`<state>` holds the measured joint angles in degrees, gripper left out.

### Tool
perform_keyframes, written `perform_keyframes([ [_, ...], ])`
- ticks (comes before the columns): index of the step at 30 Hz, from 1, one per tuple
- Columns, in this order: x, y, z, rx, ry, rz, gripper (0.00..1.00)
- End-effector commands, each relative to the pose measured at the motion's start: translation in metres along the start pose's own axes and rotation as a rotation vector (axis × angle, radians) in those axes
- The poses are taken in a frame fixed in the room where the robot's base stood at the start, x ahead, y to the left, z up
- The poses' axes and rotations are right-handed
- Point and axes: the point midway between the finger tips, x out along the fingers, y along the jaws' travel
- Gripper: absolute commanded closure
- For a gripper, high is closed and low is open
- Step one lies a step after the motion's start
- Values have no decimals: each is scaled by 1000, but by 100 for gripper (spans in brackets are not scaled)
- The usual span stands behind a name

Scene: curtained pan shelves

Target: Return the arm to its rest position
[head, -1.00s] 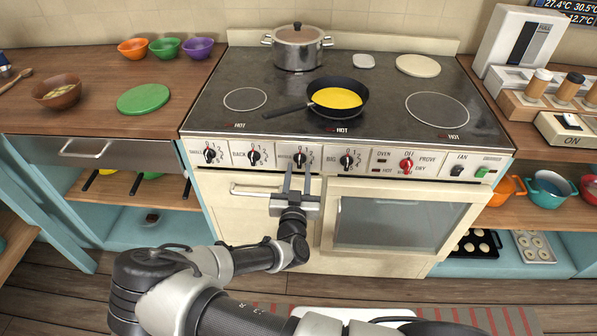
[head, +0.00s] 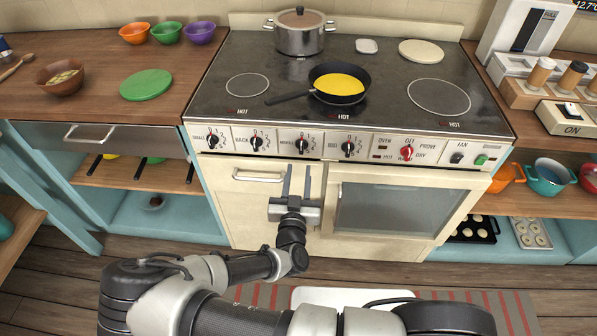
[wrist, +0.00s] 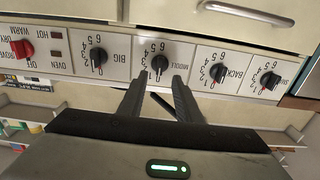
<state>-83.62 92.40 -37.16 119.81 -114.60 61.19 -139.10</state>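My gripper (head: 297,183) is in front of the stove's lower front, just below the row of control knobs. Its two fingers stand apart with nothing between them. In the wrist view my gripper (wrist: 155,90) is also open and empty, with the middle knob (wrist: 160,64) just beyond the fingertips. I cannot tell the exact gap to the panel. My arm reaches up from the bottom of the head view.
The stove (head: 225,107) carries a black pan (head: 331,98) with yellow food and a lidded steel pot (head: 301,38). The oven door (head: 393,213) and a drawer handle (head: 258,177) are close to my gripper. Open shelves flank the stove; the floor (head: 50,287) is clear at left.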

Motion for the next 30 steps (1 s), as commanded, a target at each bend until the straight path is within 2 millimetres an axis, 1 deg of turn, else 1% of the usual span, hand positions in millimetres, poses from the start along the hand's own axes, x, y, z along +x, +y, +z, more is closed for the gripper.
perform_keyframes([
  [9, 1, 1, -2, 13, 1, 8, 69],
  [11, 2, 6, -7, 60, 6, 36, 69],
  [13, 3, 18, -21, 177, 21, 104, 69],
  [14, 4, 26, -29, 249, 34, 148, 69],
  [17, 3, 62, -61, 565, 107, 332, 69],
  [18, 1, 80, -74, 713, 152, 418, 69],
  [20, -7, 106, -93, 933, 235, 546, 69],
  [21, -12, 122, -104, 1075, 298, 626, 69],
  [23, -24, 145, -119, 1282, 406, 743, 69],
  [24, -32, 158, -128, 1417, 488, 816, 69],
  [26, -46, 177, -142, 1613, 627, 922, 69],
  [27, -56, 187, -150, 1738, 729, 987, 69],
  [29, -72, 200, -162, 1917, 894, 1078, 69],
  [30, -82, 208, -170, 2030, 1016, 1134, 69],
])
